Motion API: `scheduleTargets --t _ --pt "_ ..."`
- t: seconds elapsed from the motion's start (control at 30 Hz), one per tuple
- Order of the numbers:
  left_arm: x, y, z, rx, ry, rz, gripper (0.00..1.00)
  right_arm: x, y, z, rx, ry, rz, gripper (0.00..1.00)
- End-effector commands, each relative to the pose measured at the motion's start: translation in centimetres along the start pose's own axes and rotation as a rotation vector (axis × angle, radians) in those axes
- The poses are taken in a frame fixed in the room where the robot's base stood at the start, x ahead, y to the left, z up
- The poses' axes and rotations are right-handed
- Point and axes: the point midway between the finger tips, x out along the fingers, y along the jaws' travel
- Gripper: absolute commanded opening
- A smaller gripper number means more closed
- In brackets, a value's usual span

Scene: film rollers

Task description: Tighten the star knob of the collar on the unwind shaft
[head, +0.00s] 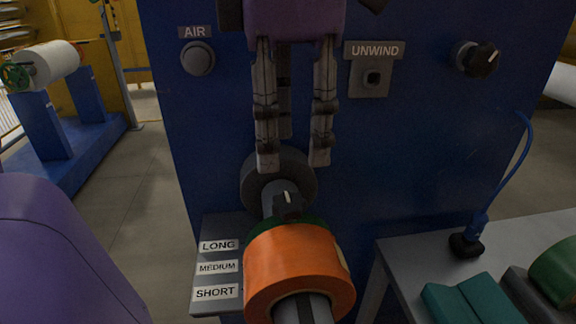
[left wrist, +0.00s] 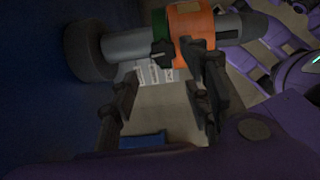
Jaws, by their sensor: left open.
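The unwind shaft (head: 271,203) sticks out of the blue machine front from a dark round flange (head: 252,183). A green collar (head: 262,232) sits on it against an orange roll (head: 290,262). The black star knob (head: 287,206) with a pale mark stands on top of the collar. In the left wrist view the knob (left wrist: 162,53) shows beside the green collar (left wrist: 158,24). My left gripper (head: 294,162) is open and empty, fingers pointing down, above and behind the knob in the head view, apart from it. My right gripper is out of view.
The blue panel (head: 215,120) carries an AIR button (head: 198,57), an UNWIND switch (head: 372,78) and a black dial (head: 475,58). A LONG/MEDIUM/SHORT plate (head: 207,283) lies left of the roll. A grey table (head: 420,258) with teal blocks (head: 475,302) stands at right.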

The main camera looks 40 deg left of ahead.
Motion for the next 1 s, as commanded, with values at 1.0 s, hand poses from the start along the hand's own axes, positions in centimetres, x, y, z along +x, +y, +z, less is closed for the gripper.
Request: scheduleTargets --t 1.0 --pt "-3.6 0.0 0.0 0.001 0.001 -0.001 0.44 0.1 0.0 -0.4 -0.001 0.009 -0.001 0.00"
